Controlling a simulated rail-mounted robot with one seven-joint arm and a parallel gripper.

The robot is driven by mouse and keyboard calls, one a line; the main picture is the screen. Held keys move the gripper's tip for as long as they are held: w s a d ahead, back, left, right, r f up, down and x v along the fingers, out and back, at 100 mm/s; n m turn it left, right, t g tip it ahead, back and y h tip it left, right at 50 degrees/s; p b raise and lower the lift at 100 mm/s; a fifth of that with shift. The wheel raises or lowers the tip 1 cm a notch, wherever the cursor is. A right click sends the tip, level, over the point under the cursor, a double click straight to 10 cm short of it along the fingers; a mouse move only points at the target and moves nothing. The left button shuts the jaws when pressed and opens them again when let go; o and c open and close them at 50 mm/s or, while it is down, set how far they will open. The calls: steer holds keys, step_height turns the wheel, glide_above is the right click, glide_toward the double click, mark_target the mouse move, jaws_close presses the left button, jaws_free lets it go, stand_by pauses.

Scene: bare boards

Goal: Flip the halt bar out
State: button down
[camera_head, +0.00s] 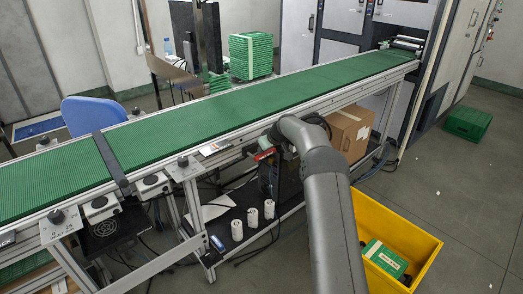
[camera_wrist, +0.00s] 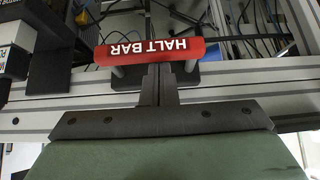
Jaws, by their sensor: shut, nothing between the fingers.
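The halt bar (camera_wrist: 155,50) is a red bar with white "HALT BAR" lettering, upside down in the wrist view. It lies across the picture in front of a dark mount on the grey metal rail. In the head view the halt bar (camera_head: 264,155) is a small red piece at the conveyor's near side, partly hidden by my arm. My gripper (camera_wrist: 158,70) is shut and empty. Its fingertips are at the bar's lower edge in the wrist view, near its middle; I cannot tell whether they touch it. In the head view my arm hides the fingers.
The green conveyor belt (camera_head: 240,108) runs behind the bar, edged by a metal rail. A cardboard box (camera_head: 350,132) stands beneath it. A yellow bin (camera_head: 400,225) stands on the floor at the right. Dark cables and a black box (camera_wrist: 50,70) are near the bar.

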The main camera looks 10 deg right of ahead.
steer(key=b+v, duration=0.1)
steer(key=v, duration=0.8)
steer(key=shift+r+b, duration=0.25)
steer(key=shift+b, duration=0.15)
steer(key=shift+s+d, duration=0.1)
steer(key=s+a+r+g+h+p, duration=0.1)
steer(key=s+a+r, duration=0.2)
steer(key=s, duration=0.4)
steer(key=s+a+r+m+g+p, duration=0.1)
steer(key=s+a+r+p, duration=0.1)
steer(key=s+a+r, duration=0.3)
steer(key=s+a+r+g+h+p, duration=0.1)
steer(key=s+a, duration=0.1)
steer(key=s, duration=0.6)
steer(key=s+a+f+m+g+h+p, duration=0.1)
steer(key=s+m+g+p, duration=0.2)
steer(key=s, duration=3)
steer(key=shift+s+f+m+g+p, duration=0.15)
steer(key=shift+f+m+g+p, duration=0.15)
steer(key=shift+m+p, duration=0.3)
